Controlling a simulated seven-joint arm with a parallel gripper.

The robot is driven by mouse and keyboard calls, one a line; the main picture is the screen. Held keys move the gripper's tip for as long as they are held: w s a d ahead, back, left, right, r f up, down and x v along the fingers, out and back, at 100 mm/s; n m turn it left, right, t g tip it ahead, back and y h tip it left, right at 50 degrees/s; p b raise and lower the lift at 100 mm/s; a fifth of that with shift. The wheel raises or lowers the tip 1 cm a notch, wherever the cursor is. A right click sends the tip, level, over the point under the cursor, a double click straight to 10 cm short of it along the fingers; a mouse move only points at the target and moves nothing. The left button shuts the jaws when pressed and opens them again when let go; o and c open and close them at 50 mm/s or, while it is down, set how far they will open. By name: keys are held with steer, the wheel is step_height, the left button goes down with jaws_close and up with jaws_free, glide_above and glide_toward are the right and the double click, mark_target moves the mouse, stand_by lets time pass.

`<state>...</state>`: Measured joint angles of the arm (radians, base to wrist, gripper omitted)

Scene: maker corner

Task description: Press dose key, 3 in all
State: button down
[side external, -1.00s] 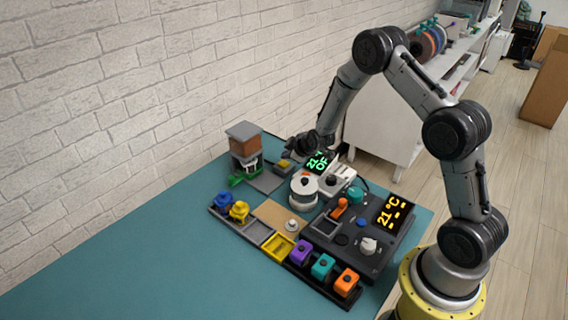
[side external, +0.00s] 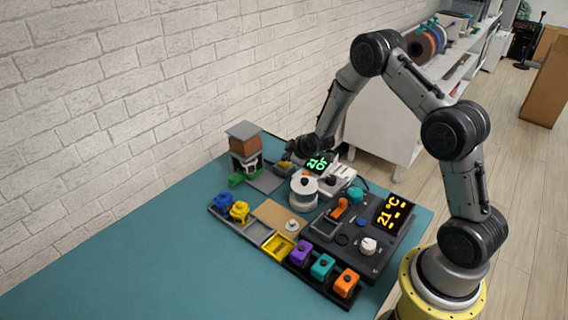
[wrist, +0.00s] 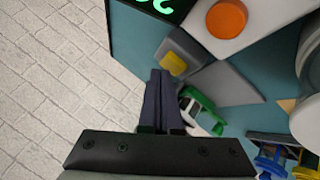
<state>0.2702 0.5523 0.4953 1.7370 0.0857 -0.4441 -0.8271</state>
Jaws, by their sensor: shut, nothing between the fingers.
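The dose key looks to be the yellow button on a small grey block; the yellow button (wrist: 173,63) shows clearly in the wrist view. In the side view the gripper largely hides it. My gripper (wrist: 160,74) is shut and empty, its fingertips right beside the yellow button. I cannot tell whether they touch it. In the side view my gripper (side external: 289,158) is low over the block. The dispenser with a brown-filled hopper (side external: 244,132) stands just left of it, with a green part (side external: 236,181) at its foot.
A white device with a green display (side external: 317,163) stands close to the right of my gripper. A round white-topped unit (side external: 304,187) and a black control panel with an orange display (side external: 392,211) are nearer the front. Coloured blocks sit in trays. The front left of the teal table is clear.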

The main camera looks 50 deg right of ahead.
mark_target(287, 164)
steer(key=shift+f, duration=0.55)
stand_by(0.6)
steer(key=shift+r, duration=0.95)
steer(key=shift+r, duration=0.1)
steer(key=shift+r, duration=2.4)
stand_by(0.6)
step_height(287, 164, up, 4)
steer(key=shift+f, duration=0.1)
stand_by(0.4)
